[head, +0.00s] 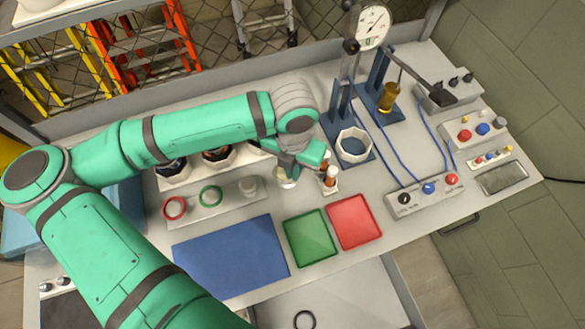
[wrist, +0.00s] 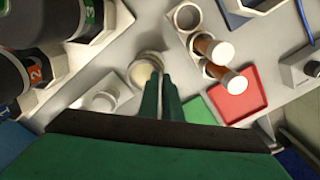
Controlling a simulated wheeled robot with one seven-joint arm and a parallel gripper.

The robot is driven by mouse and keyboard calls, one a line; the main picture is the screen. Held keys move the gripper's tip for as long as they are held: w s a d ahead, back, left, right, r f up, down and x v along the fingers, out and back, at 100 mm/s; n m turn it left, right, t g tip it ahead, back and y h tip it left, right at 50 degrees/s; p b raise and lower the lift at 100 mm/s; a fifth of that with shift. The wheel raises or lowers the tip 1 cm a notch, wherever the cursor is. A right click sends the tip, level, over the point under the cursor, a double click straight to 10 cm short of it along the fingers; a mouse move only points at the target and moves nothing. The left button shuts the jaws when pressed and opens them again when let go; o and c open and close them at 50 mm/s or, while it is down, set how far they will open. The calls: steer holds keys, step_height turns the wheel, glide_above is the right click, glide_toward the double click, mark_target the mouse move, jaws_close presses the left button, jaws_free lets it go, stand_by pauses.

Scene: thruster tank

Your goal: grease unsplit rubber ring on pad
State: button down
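My gripper (head: 294,166) is over the bench's middle, pointing down at a small round pot with pale cream content (wrist: 146,70). In the wrist view its two green fingers (wrist: 161,82) are close together, with their tips overlapping the pot's near rim; I cannot tell whether they touch it or hold something thin. A dark ring (head: 305,319) lies on a pale surface below the bench's front edge; whether it is split is too small to tell. A blue pad (head: 232,257) lies flat at the bench's front, and no ring shows on it.
Brown vials with white caps (wrist: 212,48) stand close right of the gripper. A red ring (head: 174,207) and green ring (head: 210,195) sit on a grey holder. Green (head: 309,237) and red (head: 354,222) trays lie right of the pad. An octagonal container (head: 353,146) stands behind.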

steer(key=shift+s+f, duration=0.2)
steer(key=shift+s, duration=0.15)
steer(key=m, duration=0.4)
steer(key=shift+s+d+m, duration=0.1)
steer(key=shift+m, duration=0.3)
steer(key=shift+r, duration=0.45)
steer(key=shift+w+r, duration=0.15)
steer(key=shift+r, duration=1.2)
steer(key=shift+w+r, duration=0.15)
steer(key=shift+r, duration=1.2)
